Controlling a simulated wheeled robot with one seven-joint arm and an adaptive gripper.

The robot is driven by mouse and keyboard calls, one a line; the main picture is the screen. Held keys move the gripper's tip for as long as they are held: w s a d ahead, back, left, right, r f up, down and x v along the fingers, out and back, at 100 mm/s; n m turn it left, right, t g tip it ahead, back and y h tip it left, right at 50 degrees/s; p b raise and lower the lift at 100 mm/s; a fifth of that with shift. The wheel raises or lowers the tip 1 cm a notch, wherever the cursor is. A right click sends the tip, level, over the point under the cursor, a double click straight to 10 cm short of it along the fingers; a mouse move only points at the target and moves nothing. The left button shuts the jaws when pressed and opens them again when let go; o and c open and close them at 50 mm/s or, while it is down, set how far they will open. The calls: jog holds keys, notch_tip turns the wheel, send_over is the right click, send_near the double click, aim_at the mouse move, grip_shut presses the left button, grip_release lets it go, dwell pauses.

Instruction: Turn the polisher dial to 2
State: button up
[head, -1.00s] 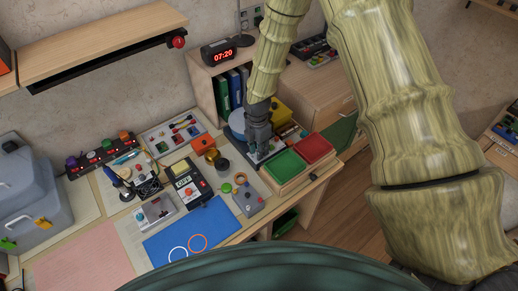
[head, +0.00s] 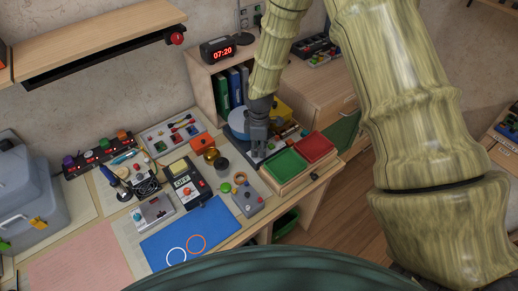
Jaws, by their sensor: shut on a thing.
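The polisher seems to be the machine at the right of the bench, with a round blue-grey disc (head: 236,122) and a yellow block behind my gripper. My gripper (head: 261,152) points down in front of the disc, just left of the green tray. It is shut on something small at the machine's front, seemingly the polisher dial. The dial is hidden by the fingers, so its setting cannot be read.
A green tray (head: 284,166) and a red tray (head: 313,147) stand close right of my gripper. A grey joystick box (head: 247,200), a meter (head: 187,184) and a blue mat (head: 190,233) lie in front. A clock (head: 218,50) stands on the shelf behind.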

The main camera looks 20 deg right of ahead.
jog(key=m, duration=0.4)
jog(key=shift+m+b, duration=0.3)
jog(key=shift+b, duration=0.05)
jog(key=shift+d+m, duration=0.1)
jog(key=shift+m, duration=1.9)
jog(key=shift+w, duration=0.1)
jog(key=o, duration=1)
jog(key=shift+o, duration=0.2)
jog(key=shift+r, duration=0.1)
notch_tip(320, 180, up, 12)
jog(key=shift+d, duration=0.2)
